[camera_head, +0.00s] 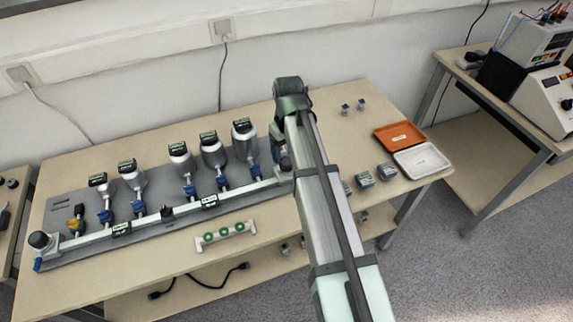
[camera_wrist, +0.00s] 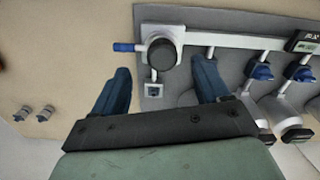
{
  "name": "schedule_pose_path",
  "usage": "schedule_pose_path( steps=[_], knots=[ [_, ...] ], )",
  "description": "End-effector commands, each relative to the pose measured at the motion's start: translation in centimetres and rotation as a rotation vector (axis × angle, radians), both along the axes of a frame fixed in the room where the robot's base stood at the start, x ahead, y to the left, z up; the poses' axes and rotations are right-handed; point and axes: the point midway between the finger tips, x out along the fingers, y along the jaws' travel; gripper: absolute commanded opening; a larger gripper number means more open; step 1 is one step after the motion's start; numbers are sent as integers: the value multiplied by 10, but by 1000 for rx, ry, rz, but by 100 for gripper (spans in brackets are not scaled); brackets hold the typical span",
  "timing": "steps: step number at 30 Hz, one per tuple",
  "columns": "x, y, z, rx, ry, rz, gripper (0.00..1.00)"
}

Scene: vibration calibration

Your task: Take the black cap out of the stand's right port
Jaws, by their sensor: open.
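The grey stand (camera_head: 75,238) with its pale rail lies along the table. Its right end is mostly hidden by my arm in the head view. In the wrist view, a round black top (camera_wrist: 163,54) sits on the rail's end block, with a blue handle (camera_wrist: 126,47) beside it. A small square fitting with a dark centre (camera_wrist: 153,89) is just below; I cannot tell whether this or the round top is the cap. My gripper (camera_wrist: 160,68) is open, its blue fingers on either side of these parts, apparently holding nothing.
Several bottles with blue valves (camera_head: 245,140) stand along the rail. A white holder with green rings (camera_head: 225,235) lies in front. An orange tray (camera_head: 380,142) and a white tray (camera_head: 438,170) are at the right, near several small metal blocks (camera_head: 364,180).

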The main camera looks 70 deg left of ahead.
Motion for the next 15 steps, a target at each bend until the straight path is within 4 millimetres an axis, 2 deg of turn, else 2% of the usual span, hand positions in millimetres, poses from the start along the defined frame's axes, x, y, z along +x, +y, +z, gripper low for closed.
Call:
schedule_pose_path(
  steps=[8, 15],
  knots=[
    [-1, 0, -12, 0, 0, 0, 75],
    [-3, 1, -41, 0, 0, 0, 75]
  ],
)
